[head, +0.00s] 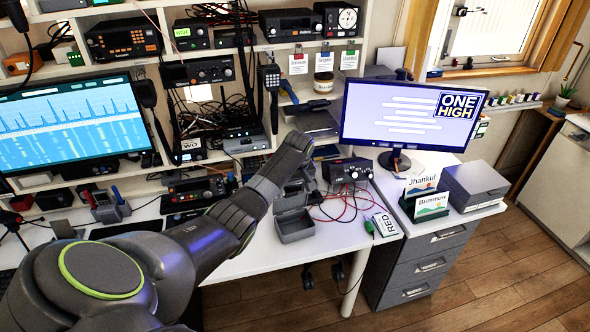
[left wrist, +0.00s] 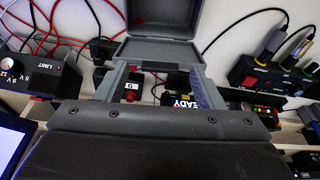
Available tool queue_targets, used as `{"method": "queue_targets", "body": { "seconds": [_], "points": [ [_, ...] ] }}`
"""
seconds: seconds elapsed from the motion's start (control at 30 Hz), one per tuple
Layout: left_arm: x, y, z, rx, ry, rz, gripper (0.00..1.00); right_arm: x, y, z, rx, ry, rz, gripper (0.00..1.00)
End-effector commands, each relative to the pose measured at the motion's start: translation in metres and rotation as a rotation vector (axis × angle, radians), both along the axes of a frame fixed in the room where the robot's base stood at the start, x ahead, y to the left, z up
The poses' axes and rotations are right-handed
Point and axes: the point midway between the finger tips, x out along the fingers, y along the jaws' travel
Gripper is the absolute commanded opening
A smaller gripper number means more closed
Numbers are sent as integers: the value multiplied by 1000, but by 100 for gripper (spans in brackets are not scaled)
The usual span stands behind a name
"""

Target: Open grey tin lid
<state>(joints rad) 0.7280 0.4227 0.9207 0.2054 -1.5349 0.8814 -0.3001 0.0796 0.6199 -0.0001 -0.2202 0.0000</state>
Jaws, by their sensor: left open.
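The grey tin (head: 296,229) stands on the white desk, near its front edge. Its lid (head: 291,202) looks raised, tilted up at the back of the tin. The tin's open hollow also shows at the top of the left wrist view (left wrist: 165,18), with the lid panel (left wrist: 155,52) below it. My left gripper (head: 301,178) is just behind and above the tin. In the left wrist view its two fingers (left wrist: 158,75) are spread apart, tips close to the lid. I cannot tell whether they touch it. My right gripper is not in view.
A black power supply (head: 348,170) with red and black leads stands right of the tin. A "RED" label (head: 386,224) lies near the desk's right side. A monitor (head: 412,115), name cards (head: 431,205) and a grey box (head: 474,184) are farther right. Shelves of radios fill the back.

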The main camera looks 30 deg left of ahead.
Motion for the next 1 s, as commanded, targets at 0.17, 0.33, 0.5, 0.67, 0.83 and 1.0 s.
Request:
{"method": "queue_targets", "body": {
  "seconds": [0.17,0.33,0.5,0.67,0.83,1.0],
  "points": [
    [-3,-4,26,2,-5,-1,62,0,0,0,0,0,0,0],
    [-7,-11,61,3,-6,-2,62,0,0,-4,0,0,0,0],
    [-12,-18,101,3,-6,-2,62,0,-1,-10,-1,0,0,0],
    [-17,-26,137,2,-6,-2,62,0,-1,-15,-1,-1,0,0],
    [-20,-29,156,0,0,0,62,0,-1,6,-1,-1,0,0],
    [-21,-30,161,1,1,0,62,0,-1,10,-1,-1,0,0]
  ]
}}
